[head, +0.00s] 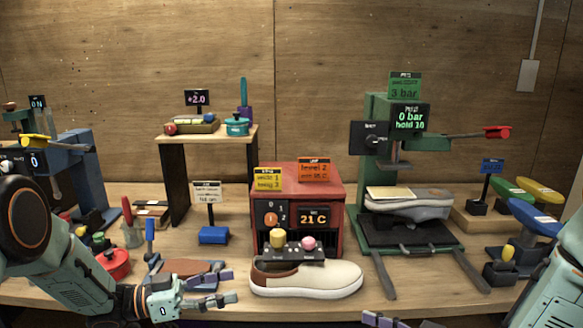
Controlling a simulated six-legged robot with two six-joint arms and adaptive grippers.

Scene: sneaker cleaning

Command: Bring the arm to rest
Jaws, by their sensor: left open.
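My left arm comes in from the lower left. Its gripper (226,287) is open and empty, its fingers pointing right over the table's front edge. It is just left of a cream slip-on sneaker (305,279) and apart from it, as far as I can tell. A brown sole-shaped piece (193,268) lies just behind the gripper. My right arm shows at the lower right. Only purple finger parts of the right gripper (380,320) show at the bottom edge, so its opening is hidden.
A red heater box (340,200) reading 21 C stands behind the sneaker. A green press (377,110) at right holds a grey shoe (408,207). A blue machine (75,165), a red pot (116,263) and a small shelf (208,140) stand left. Blue, green and yellow paddles are at right.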

